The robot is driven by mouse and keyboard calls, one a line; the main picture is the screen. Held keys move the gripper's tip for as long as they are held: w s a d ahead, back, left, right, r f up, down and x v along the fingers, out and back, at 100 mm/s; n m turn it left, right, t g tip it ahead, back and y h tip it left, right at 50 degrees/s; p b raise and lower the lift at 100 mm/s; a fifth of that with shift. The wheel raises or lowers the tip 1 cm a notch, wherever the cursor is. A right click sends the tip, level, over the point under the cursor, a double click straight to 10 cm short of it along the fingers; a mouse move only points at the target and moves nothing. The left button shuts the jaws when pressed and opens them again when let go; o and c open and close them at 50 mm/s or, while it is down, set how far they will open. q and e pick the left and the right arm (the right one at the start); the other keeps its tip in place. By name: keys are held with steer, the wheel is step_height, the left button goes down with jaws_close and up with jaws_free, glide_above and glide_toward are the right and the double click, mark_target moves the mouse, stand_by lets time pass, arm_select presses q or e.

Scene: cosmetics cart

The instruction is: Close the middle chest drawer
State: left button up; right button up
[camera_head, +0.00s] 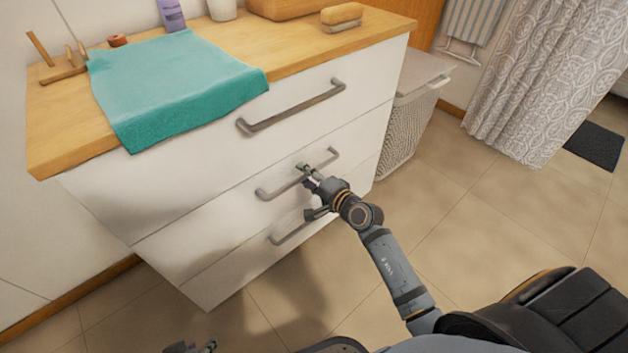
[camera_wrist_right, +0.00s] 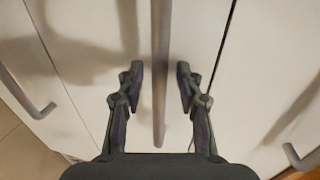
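The white chest has stacked drawers. The middle drawer (camera_head: 225,208) looks flush or nearly flush with its neighbours; I cannot tell if a small gap remains. Its grey bar handle (camera_head: 268,192) also shows in the right wrist view (camera_wrist_right: 160,40), running upright through the picture. My right gripper (camera_head: 308,190) is at this handle. In the wrist view its two fingers (camera_wrist_right: 160,80) are apart, one on each side of the bar, with gaps between. My left gripper (camera_head: 192,347) only just shows at the bottom edge of the head view, away from the chest.
The top drawer's handle (camera_head: 290,108) and the lower drawer's handle (camera_head: 288,234) lie above and below. A teal towel (camera_head: 175,85) hangs over the wooden top's front edge. A light laundry basket (camera_head: 412,115) stands right of the chest. Floor in front is clear.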

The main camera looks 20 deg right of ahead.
steer(key=v, duration=1.1)
steer(key=shift+s+r, duration=0.1)
steer(key=shift+s, duration=0.05)
